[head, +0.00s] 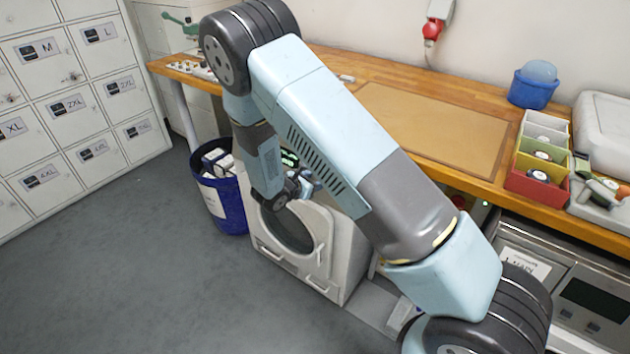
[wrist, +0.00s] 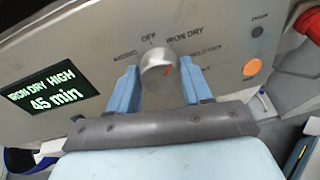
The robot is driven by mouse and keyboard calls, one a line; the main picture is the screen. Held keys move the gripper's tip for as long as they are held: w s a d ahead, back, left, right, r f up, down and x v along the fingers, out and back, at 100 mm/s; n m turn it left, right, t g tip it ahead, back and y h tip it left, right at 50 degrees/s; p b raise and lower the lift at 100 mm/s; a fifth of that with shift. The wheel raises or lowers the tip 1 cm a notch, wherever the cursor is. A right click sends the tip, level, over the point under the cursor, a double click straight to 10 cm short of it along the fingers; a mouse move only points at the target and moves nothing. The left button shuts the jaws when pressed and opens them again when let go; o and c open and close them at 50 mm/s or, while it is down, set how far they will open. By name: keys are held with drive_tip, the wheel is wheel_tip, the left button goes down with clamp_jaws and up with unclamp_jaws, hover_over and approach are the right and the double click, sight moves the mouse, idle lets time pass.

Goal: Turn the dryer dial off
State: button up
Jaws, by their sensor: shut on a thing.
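The dryer (head: 345,232) stands under the wooden bench, its front turned to the lower left. The labels OFF and IRON DRY stand above the dial. The lit display (wrist: 44,92) reads IRON DRY HIGH, 45 min. My gripper (wrist: 158,78) is shut on the dial, one blue finger on each side. In the head view my gripper (head: 300,186) is at the top of the dryer front, and my arm hides the dial.
An orange button (wrist: 252,67) is right of the dial. A blue bin (head: 222,200) stands close left of the dryer. White lockers (head: 75,100) line the left wall. The bench (head: 440,125) runs above, with coloured trays (head: 540,160). The floor (head: 150,280) at front left is clear.

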drive_tip(key=shift+a+n+h, duration=0.1)
drive_tip(key=shift+n+h, duration=0.05)
drive_tip(key=shift+n, duration=1.7)
drive_tip(key=shift+a+n+h, duration=0.1)
drive_tip(key=shift+n+h, duration=0.05)
drive_tip(key=shift+n, duration=1.7)
drive_tip(key=shift+w, duration=0.1)
drive_tip(key=o, duration=1)
drive_tip(key=shift+f, duration=0.1)
drive_tip(key=shift+o, duration=0.2)
drive_tip(key=shift+a, duration=0.1)
drive_tip(key=v, duration=1.3)
drive_tip(key=shift+s+a, duration=0.2)
drive_tip(key=shift+s, duration=0.15)
